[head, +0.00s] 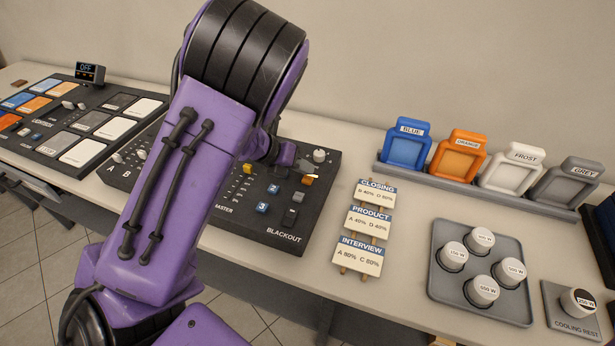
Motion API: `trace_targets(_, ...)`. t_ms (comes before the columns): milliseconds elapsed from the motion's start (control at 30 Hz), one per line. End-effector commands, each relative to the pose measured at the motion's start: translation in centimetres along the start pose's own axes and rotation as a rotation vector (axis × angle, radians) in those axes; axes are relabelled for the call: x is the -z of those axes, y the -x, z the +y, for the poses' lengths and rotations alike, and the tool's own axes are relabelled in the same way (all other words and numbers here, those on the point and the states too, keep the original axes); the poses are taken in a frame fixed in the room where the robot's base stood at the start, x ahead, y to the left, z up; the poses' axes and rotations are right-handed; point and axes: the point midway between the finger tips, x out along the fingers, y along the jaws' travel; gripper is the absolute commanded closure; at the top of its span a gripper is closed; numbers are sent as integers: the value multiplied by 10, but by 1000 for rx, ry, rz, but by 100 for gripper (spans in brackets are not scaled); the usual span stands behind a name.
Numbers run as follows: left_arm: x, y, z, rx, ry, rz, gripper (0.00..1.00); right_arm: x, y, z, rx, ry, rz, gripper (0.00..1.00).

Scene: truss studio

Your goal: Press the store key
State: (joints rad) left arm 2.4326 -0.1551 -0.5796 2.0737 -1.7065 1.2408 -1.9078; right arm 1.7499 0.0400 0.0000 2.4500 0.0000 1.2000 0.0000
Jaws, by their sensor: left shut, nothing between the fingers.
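The dark control desk (322,213) lies on the bench, partly covered by my left arm. On its right part are blue numbered keys, with the key marked 3 (262,207) nearest, a grey key (298,197) and an orange key (308,180). No label reading "store" can be made out, so I cannot tell which key it is. My left gripper (306,167) is shut and empty, at the far right part of the desk, close above or beside the orange key. I cannot tell whether it touches it. My right gripper is out of view.
A pale knob (319,155) stands just beyond the gripper. Cue cards (364,223) stand right of the desk. Further right are a rack of coloured frames (462,184) and a grey tray (438,290) of white cylinders. A second panel (44,152) lies left.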

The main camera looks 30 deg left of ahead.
Motion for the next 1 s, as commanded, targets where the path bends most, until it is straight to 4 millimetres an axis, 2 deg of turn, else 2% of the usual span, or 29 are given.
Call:
trace_targets(167, -2, 3, -2, 0, 0, 0, 100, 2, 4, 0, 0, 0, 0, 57)
trace_targets(633, -26, 35, -26, 0, -2, 0, 100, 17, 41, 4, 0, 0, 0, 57)
trace_targets(1000, -25, 35, -25, 0, -1, 0, 100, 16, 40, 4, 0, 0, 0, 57)
